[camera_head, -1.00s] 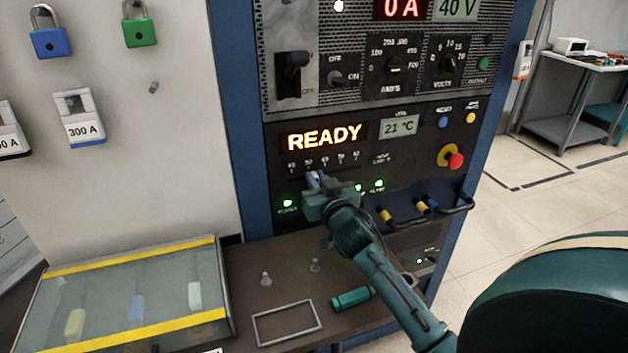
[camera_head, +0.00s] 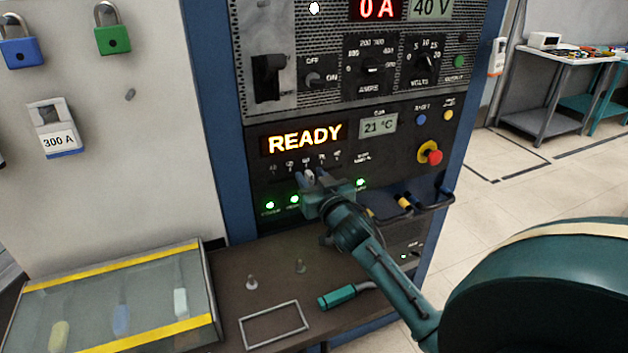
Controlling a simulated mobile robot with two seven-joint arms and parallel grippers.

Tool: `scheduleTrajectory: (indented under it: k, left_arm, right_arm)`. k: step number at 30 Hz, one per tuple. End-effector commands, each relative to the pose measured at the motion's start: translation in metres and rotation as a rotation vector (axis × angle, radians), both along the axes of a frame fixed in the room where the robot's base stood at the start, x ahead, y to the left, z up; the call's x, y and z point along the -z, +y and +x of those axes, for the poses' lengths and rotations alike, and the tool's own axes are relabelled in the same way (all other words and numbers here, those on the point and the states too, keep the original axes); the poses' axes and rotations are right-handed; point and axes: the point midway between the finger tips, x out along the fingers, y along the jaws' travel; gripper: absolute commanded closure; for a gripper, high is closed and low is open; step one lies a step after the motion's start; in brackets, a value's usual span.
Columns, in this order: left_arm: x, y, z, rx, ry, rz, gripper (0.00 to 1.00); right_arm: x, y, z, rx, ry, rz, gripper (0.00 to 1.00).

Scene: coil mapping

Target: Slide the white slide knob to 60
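My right gripper (camera_head: 312,184) is at the slider row of the dark panel, just below the small scale numbers. A small pale piece, seemingly the white slide knob (camera_head: 309,175), shows at its fingertips, near the middle number of the scale. The numbers are blurred, so I cannot read the exact setting. The gripper hides most of the slot, and I cannot tell whether its fingers are closed on the knob. My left gripper is not in view.
The READY display (camera_head: 305,138) is above the scale. A red stop button (camera_head: 435,157) and a handle (camera_head: 430,205) are to the right. On the shelf below lie a green-handled tool (camera_head: 338,296) and a rectangular frame (camera_head: 274,325). A glass-topped case (camera_head: 60,310) stands left.

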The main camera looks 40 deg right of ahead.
Motion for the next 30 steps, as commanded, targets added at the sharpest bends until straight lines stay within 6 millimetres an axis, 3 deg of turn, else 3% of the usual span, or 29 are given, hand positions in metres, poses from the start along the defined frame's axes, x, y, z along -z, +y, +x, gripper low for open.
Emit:
scheduleTrajectory:
  k: [5, 15, 21, 30]
  left_arm:
    - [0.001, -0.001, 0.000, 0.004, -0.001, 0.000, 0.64]
    - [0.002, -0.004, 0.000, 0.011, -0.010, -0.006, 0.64]
    - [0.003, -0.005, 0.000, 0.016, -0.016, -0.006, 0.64]
    - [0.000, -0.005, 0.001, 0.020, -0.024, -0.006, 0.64]
  right_arm:
    - [0.001, 0.003, -0.012, -0.001, 0.001, 0.002, 0.64]
    - [0.002, 0.020, -0.083, 0.000, 0.003, 0.002, 0.64]
    - [0.002, 0.028, -0.115, 0.000, 0.002, 0.001, 0.64]
    - [0.000, 0.031, -0.129, 0.001, 0.001, 0.000, 0.64]
